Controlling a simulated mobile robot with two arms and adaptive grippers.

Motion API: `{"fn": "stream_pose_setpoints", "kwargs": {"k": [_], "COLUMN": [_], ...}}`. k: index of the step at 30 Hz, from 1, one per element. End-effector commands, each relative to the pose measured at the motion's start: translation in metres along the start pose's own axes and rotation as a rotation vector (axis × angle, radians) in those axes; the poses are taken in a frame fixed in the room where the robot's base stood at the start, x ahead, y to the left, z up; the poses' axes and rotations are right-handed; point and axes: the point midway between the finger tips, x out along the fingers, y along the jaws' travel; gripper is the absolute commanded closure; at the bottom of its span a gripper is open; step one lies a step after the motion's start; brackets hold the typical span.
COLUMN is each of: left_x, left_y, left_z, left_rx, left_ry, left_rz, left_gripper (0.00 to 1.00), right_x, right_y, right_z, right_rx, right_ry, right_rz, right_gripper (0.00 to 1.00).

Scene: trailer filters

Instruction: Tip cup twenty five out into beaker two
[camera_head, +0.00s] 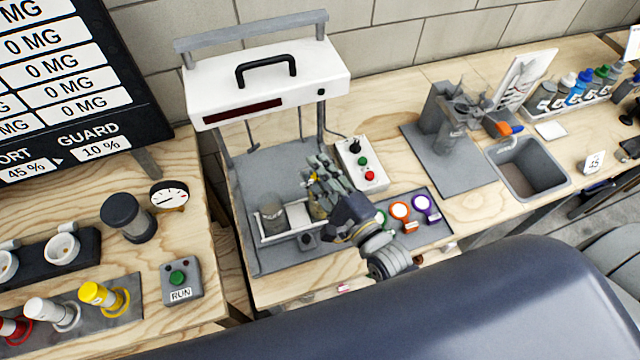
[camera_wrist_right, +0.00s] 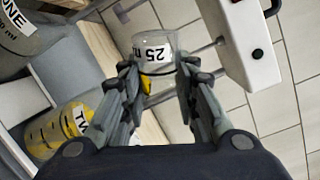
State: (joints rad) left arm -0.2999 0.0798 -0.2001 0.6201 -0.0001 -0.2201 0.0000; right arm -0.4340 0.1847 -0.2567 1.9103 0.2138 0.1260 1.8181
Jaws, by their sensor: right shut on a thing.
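My right gripper (camera_head: 322,185) is over the tray under the white machine, and its fingers (camera_wrist_right: 158,85) are shut on a clear cup labelled 25 (camera_wrist_right: 155,48). The label reads turned over in the right wrist view. A little yellow shows low on the cup, between the fingers. Beaker two (camera_wrist_right: 62,128), whose label shows "TW", stands at the lower left of the wrist view with yellow in it. Beaker one (camera_wrist_right: 30,45) is above it there, and a grey-looking beaker (camera_head: 272,214) shows in the tray in the head view. My gripper hides much of the tray's right side.
The white tray (camera_head: 264,240) sits on a grey mat under the white machine (camera_head: 265,85). A control box (camera_head: 361,164) with buttons is to its right. Coloured ring-shaped items (camera_head: 400,211) lie right of my arm. A grey stand (camera_head: 450,125) and sink (camera_head: 530,165) are farther right.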

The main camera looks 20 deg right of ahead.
Motion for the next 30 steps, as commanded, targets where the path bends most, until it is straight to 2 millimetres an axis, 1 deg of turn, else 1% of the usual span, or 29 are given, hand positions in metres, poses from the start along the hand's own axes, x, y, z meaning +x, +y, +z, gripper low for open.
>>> {"fn": "stream_pose_setpoints", "kwargs": {"k": [30], "left_x": [-0.0029], "left_y": [0.0000], "left_z": [-0.0003], "left_rx": [0.000], "left_ry": [0.000], "left_rz": [0.000], "left_gripper": [0.60], "right_x": [0.0000], "right_y": [-0.0003], "right_z": [-0.0016], "right_rx": [0.091], "right_ry": [0.000], "right_rz": [0.000], "right_gripper": [0.95]}}
